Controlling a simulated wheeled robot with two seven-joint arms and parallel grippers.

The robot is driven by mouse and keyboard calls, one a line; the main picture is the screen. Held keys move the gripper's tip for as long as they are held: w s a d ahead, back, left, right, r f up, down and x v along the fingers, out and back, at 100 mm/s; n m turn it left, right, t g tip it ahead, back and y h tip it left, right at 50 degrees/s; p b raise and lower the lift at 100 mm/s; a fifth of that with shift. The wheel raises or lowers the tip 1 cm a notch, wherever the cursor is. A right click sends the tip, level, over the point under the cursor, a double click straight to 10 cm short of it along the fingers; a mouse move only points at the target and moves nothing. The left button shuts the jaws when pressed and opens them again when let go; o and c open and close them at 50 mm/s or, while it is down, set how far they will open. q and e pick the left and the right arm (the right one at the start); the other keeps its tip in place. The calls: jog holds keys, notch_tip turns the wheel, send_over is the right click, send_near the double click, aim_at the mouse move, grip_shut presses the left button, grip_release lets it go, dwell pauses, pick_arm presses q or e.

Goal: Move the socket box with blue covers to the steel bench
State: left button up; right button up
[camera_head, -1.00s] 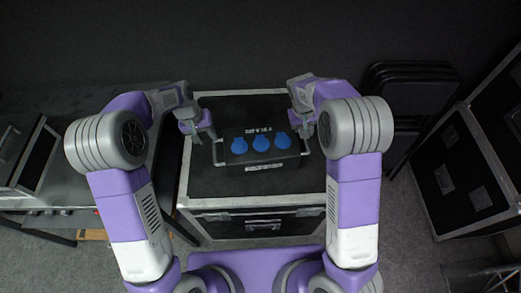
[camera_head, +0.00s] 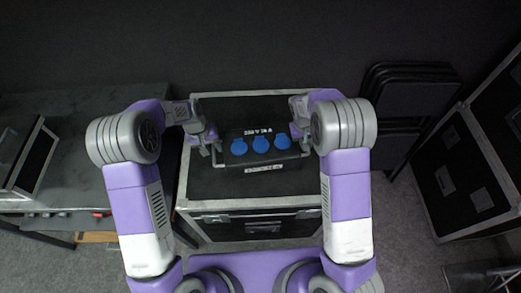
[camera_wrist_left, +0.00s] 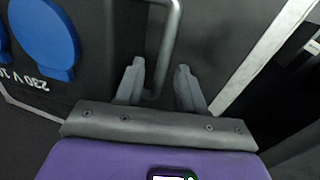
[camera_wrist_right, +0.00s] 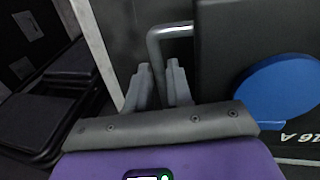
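The black socket box (camera_head: 250,159) with three round blue covers lies on a black flight case in front of me. It has a metal bar handle at each end. My left gripper (camera_head: 217,150) is at the left handle; in the left wrist view its fingers (camera_wrist_left: 158,85) stand apart on either side of the bar (camera_wrist_left: 168,45). The dark grey bench (camera_head: 85,125) is at the left.
The flight case (camera_head: 205,184) has metal edges. Another case (camera_head: 36,158) stands on the bench's left part, with small items along its front edge. Folded black chairs (camera_head: 408,90) and large cases (camera_head: 450,180) are at the right. The bench's middle is clear.

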pick_arm(q)
jog(key=shift+d+f, duration=0.15)
jog(key=shift+f, duration=0.5)
pick_arm(e)
jog(key=shift+d+f, duration=0.15)
jog(key=shift+f, duration=0.5)
pick_arm(q)
jog(key=c, duration=0.4)
pick_arm(e)
grip_shut()
pick_arm(q)
grip_shut()
jog(key=shift+r, duration=0.1)
pick_arm(e)
jog(key=shift+w+r, duration=0.1)
jog(key=shift+r, duration=0.05)
